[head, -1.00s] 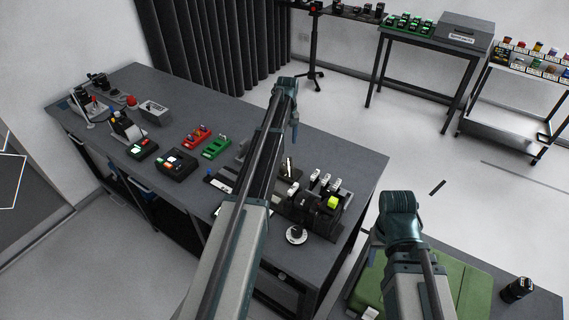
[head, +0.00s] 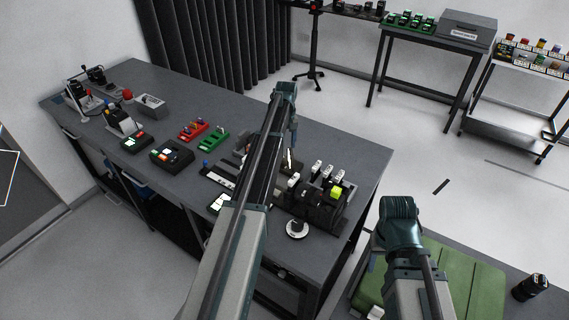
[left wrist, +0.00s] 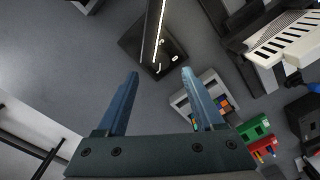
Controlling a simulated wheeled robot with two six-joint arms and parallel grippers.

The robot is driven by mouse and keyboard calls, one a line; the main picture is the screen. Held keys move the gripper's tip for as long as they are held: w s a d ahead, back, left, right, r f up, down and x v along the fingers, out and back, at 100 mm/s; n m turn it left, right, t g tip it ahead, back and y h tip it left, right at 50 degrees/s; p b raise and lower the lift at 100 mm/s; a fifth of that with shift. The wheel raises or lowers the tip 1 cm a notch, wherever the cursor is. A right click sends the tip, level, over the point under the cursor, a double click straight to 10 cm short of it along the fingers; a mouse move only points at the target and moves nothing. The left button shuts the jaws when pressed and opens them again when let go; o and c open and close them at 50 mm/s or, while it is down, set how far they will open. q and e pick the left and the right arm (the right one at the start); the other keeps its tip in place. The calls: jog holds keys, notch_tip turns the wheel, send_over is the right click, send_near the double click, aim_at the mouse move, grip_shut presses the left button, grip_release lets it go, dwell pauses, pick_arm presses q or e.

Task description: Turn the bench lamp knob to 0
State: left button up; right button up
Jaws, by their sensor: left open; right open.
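A black knob on a white round dial (head: 297,228) sits near the bench's front right edge; its setting is too small to read. My left gripper (head: 293,133) hangs over the bench, beyond the dial. In the left wrist view its two blue fingers (left wrist: 160,74) are apart with nothing between them. Beyond them a dark base (left wrist: 172,52) with white marks carries a slim post with a bright strip; I cannot tell if this is the lamp. My right gripper (head: 376,250) is small and partly hidden by its arm, over the green-topped surface at the right.
Switch blocks with white tops (head: 328,176) stand right of my left arm. A red tray (head: 194,130), a green tray (head: 213,141) and a dark button box (head: 171,153) lie to its left. The bench (head: 330,140) is clear toward its far right edge.

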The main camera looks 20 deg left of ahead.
aim_at(284, 158)
pick_arm(q)
notch_tip(284, 158, down, 6)
jog(key=b, duration=0.5)
jog(key=shift+f, duration=0.2)
grip_shut()
